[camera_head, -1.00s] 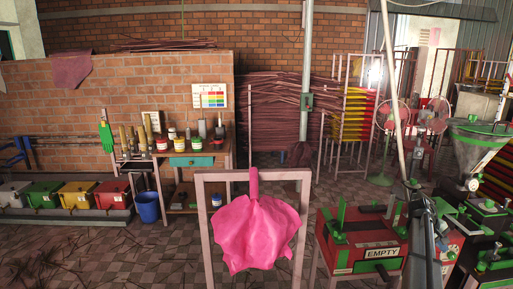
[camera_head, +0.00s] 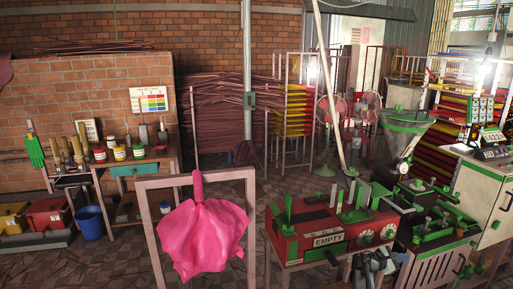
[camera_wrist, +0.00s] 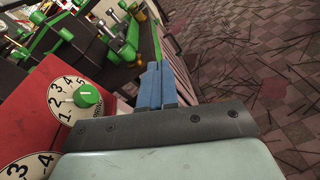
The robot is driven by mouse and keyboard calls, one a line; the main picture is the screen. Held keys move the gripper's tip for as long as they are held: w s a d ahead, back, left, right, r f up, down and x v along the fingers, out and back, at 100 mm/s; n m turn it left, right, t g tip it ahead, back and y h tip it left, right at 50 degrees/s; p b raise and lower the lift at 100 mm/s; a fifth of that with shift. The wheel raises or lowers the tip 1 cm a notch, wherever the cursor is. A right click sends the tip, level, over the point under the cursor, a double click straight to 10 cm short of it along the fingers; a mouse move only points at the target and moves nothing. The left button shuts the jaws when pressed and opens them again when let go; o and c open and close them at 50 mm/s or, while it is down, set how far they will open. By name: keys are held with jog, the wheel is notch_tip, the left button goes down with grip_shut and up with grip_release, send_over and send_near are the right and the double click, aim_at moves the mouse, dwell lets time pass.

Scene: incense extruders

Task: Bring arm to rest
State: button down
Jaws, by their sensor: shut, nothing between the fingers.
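My gripper (camera_wrist: 155,80) shows in the wrist view as two blue fingers pressed together, with nothing between them. A dark part of my arm (camera_head: 373,266) shows at the bottom of the head view, just in front of the red machine (camera_head: 320,228) marked EMPTY. In the wrist view, the red machine's numbered dial (camera_wrist: 87,97) with a green knob is left of my fingers. A second dial (camera_wrist: 28,165) is cut off at the lower left. The fingers appear apart from the machine.
A pink cloth (camera_head: 203,238) hangs on a pale frame (camera_head: 151,222) left of the red machine. Green and black machinery (camera_head: 440,228) and a metal hopper (camera_head: 403,135) stand to the right. Patterned floor (camera_wrist: 250,60) strewn with thin sticks lies open right of my fingers.

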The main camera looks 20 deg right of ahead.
jog(key=s+a+f+m+g+y, duration=0.1)
jog(key=s+a+f+m+y, duration=0.4)
jog(key=a+f, duration=1.05)
jog(key=s+a+f+m+g+y, duration=0.1)
jog(key=s+a+f+y, duration=0.45)
jog(key=a+f, duration=0.95)
jog(key=s+a+f+m+g+y, duration=0.1)
jog(key=s+a+m+g+y, duration=0.1)
jog(key=s+a, duration=1)
jog(key=s+a+f+m+g+y, duration=0.2)
jog(key=s+a+m+y, duration=0.2)
jog(key=s+a, duration=0.9)
jog(key=a, duration=0.5)
jog(key=shift+a+m, duration=0.35)
jog(key=shift+m, duration=0.05)
jog(key=c, duration=1.9)
grip_release()
